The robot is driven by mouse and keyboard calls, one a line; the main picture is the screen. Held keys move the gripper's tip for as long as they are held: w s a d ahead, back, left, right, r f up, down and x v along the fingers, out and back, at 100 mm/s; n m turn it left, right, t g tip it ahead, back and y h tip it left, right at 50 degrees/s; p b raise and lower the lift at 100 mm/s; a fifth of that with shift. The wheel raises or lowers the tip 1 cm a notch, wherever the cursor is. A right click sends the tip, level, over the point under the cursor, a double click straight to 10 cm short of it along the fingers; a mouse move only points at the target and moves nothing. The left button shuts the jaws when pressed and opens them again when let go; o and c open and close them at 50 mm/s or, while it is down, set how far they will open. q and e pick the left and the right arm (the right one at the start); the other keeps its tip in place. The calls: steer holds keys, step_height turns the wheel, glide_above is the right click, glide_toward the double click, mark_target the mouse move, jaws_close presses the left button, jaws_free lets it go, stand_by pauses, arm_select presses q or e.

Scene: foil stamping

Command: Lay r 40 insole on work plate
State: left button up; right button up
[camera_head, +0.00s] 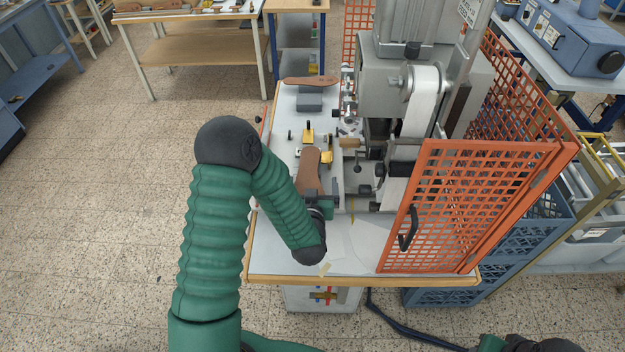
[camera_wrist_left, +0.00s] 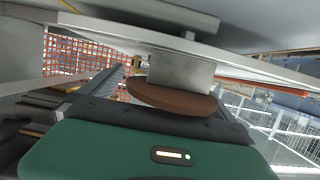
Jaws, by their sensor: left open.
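A brown insole (camera_head: 308,172) lies lengthwise on the near left of the press table, beside the machine. In the left wrist view, a brown insole (camera_wrist_left: 172,98) rests against a grey block (camera_wrist_left: 180,70); the picture seems upside down, so the block looks to be under it. My left gripper (camera_head: 320,202) is open, close to the insole's near end; its fingers are mostly hidden by my arm. Whether it touches the insole cannot be told. A second brown insole (camera_head: 311,80) lies at the table's back, by a grey block (camera_head: 309,101). No size marking is readable. My right gripper is out of view.
The grey stamping press (camera_head: 400,75) stands right of the insoles. An orange mesh guard (camera_head: 470,205) with a black handle closes off the right side. The table's near left corner (camera_head: 275,255) is fairly clear.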

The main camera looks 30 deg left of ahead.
mark_target(311, 185)
arm_select(q)
steer(key=shift+w+a+f, duration=0.1)
steer(key=shift+a, duration=0.4)
steer(key=c, duration=0.6)
steer(key=shift+d, duration=0.25)
steer(key=c, duration=0.9)
steer(key=shift+o, duration=0.2)
step_height(311, 185, up, 10)
